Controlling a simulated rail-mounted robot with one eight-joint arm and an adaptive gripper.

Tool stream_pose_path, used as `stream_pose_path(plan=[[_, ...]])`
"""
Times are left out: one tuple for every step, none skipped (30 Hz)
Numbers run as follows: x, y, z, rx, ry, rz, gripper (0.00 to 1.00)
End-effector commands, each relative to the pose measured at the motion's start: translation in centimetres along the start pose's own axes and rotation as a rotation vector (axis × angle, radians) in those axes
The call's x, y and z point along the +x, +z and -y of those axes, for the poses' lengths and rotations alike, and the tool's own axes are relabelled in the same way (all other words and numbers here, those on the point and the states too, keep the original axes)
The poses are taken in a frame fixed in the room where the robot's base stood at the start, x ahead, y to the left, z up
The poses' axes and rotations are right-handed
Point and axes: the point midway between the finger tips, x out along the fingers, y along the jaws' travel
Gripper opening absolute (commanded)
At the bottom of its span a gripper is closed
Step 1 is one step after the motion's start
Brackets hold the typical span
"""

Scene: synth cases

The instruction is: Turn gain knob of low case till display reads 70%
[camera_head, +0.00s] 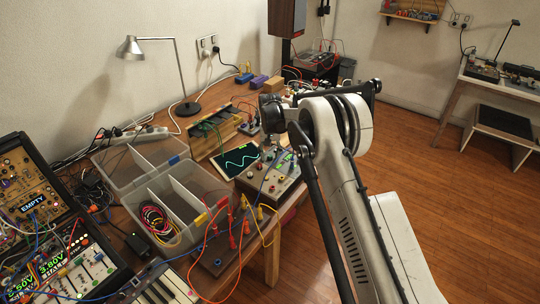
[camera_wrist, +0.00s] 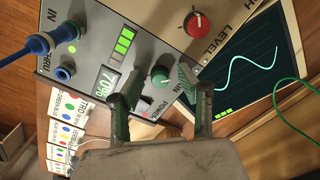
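In the head view the cases (camera_head: 270,178) stand near the table edge; my arm hides the gripper.
A blue plug (camera_wrist: 62,35) sits in the grey case's IN socket. A tablet with a wave trace (camera_head: 238,160) lies behind the cases. Clear bins (camera_head: 165,205), loose cables and a lamp (camera_head: 180,75) crowd the table (camera_head: 195,125).

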Motion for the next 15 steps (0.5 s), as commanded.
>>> stream_pose_path(plan=[[0.0,0.0,0.0,0.0,0.0,0.0,0.36],[0.0,0.0,0.0,0.0,0.0,0.0,0.36],[0.0,0.0,0.0,0.0,0.0,0.0,0.36],[-0.1,0.0,0.0,0.0,0.0,0.0,0.36],[-0.2,0.0,0.0,0.0,0.0,0.0,0.36],[-0.4,0.0,0.0,0.0,0.0,0.0,0.36],[-0.7,0.0,0.0,0.0,0.0,0.0,0.36],[-1.0,0.0,0.0,0.0,0.0,0.0,0.36],[-1.5,0.0,0.0,0.0,0.0,0.0,0.36],[-1.9,0.0,0.0,0.0,0.0,0.0,0.36],[-2.5,0.0,0.0,0.0,0.0,0.0,0.36],[-3.2,0.0,0.0,0.0,0.0,0.0,0.36],[-3.8,0.0,0.0,0.0,0.0,0.0,0.36],[-4.4,0.0,0.0,0.0,0.0,0.0,0.36],[-5.2,0.0,0.0,0.0,0.0,0.0,0.36]])
